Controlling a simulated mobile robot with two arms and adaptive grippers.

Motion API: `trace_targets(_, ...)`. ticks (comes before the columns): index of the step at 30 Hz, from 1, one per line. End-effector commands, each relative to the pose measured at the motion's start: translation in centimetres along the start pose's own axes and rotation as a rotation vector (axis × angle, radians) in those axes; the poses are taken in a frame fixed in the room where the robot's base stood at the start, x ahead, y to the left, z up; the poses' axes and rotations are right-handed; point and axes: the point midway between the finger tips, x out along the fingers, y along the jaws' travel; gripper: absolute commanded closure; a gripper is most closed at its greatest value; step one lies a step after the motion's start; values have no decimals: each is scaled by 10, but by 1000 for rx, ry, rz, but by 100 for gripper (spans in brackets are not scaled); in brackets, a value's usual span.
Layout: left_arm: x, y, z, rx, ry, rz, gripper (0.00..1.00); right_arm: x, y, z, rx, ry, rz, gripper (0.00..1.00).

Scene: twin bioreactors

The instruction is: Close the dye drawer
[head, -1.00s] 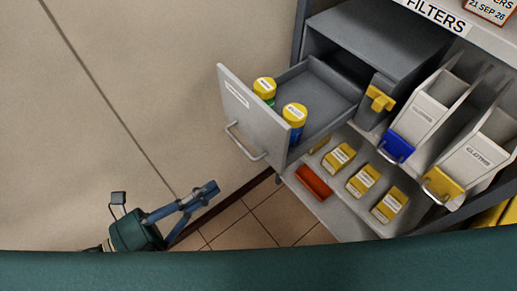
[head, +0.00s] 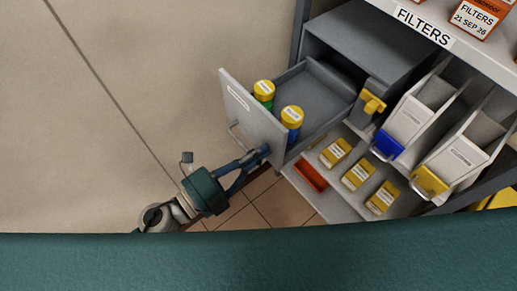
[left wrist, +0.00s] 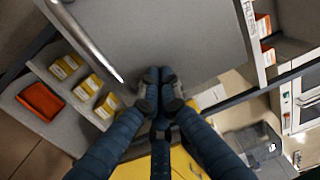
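The grey drawer (head: 255,115) is pulled out of its cabinet. A green bottle (head: 264,93) and a blue bottle (head: 291,122), both with yellow lids, stand inside. Its front has a label, too small to read, and a bar handle (head: 237,137). My left gripper (head: 264,151) is at the lower right part of the front, beside the handle. In the left wrist view the front panel (left wrist: 165,35) fills the upper middle, with the handle (left wrist: 85,40) at left. The fingertips (left wrist: 160,90) are together with nothing between them; contact with the panel is unclear. My right gripper is not in view.
Below the drawer, a shelf holds several yellow boxes (head: 358,175) and an orange-red tray (head: 310,176). White bins with a blue handle (head: 386,146) and a yellow handle (head: 429,180) stand at right. A "FILTERS" shelf (head: 424,26) is above. The wall side at left is clear.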

Motion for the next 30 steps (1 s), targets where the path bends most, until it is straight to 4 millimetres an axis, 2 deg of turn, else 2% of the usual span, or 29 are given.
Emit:
trace_targets(11, 2, 0, 0, 0, 0, 0, 100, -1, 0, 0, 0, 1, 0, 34)
trace_targets(16, 18, -2, 0, 0, 1, -2, 100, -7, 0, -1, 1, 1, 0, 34)
trace_targets(23, 66, -5, 0, 1, 2, -3, 100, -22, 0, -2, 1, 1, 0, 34)
trace_targets(30, 132, -3, 0, 1, 2, -3, 100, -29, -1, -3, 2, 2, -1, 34)
